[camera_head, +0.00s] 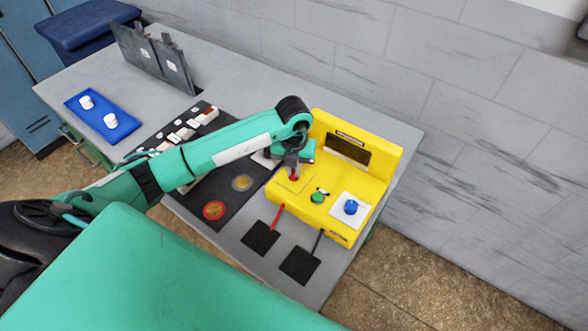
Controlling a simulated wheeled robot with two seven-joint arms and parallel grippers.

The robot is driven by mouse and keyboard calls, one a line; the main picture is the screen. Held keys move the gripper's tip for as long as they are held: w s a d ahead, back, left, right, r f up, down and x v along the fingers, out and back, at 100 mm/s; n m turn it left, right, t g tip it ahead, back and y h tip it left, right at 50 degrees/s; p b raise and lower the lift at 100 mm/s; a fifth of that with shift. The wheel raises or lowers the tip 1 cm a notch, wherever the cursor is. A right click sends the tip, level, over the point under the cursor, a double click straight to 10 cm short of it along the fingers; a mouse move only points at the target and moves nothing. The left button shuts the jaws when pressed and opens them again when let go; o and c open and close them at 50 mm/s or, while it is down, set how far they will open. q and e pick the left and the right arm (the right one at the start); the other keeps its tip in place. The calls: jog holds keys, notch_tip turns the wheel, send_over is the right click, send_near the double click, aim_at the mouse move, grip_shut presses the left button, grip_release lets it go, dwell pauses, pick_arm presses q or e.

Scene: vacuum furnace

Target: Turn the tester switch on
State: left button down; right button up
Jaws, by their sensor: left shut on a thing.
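The yellow tester (345,130) stands at the right end of the grey table, with a dark display in its upright back. My left gripper (293,176) points down at the left part of the tester's top. It is shut on a small red thing (294,178), mostly hidden by the fingers; I cannot tell exactly what it is. My right gripper is not in view.
A black mat (203,205) with several white blocks and two round discs lies left of the tester. Two black pads (299,265) with red and black leads lie in front. A blue tray (102,117) holds two white knobs. A grey wall stands behind.

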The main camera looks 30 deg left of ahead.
pick_arm(q)
jog(key=m+b, duration=0.9)
jog(key=b, duration=0.1)
jog(key=shift+w+f, duration=0.1)
jog(key=shift+m+b, duration=0.3)
jog(key=shift+b, duration=0.2)
jog(key=shift+m, duration=0.3)
jog(key=shift+r+m+b, duration=0.25)
jog(key=shift+m+b, duration=0.35)
jog(key=shift+b, duration=0.15)
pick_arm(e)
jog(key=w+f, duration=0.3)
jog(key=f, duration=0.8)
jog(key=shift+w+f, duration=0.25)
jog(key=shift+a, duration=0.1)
pick_arm(q)
jog(key=c, duration=1.5)
grip_release()
